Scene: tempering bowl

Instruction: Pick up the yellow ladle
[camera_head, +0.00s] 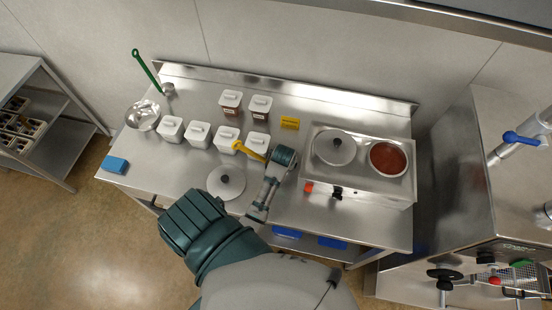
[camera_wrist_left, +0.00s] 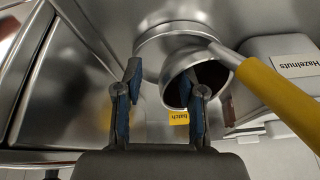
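The yellow ladle (camera_head: 250,152) shows in the head view as a yellow handle between the white lidded containers and my left gripper (camera_head: 284,156). Its bowl end is hidden there behind the gripper. In the left wrist view the ladle's steel bowl (camera_wrist_left: 177,90) is just beyond the fingertips, and its yellow handle (camera_wrist_left: 278,98) runs off to the right. My left gripper (camera_wrist_left: 165,85) is open, with its blue-padded fingers apart. The right fingertip overlaps the bowl in the picture; I cannot tell whether they touch. My right gripper is not in view.
Several white lidded containers (camera_head: 198,134) stand left of the ladle. A round lid (camera_head: 226,182) lies in front. A yellow sign (camera_head: 290,123) stands behind the gripper. To the right is a steel warmer (camera_head: 380,190) with a lidded pot and a red-brown pot (camera_head: 388,158).

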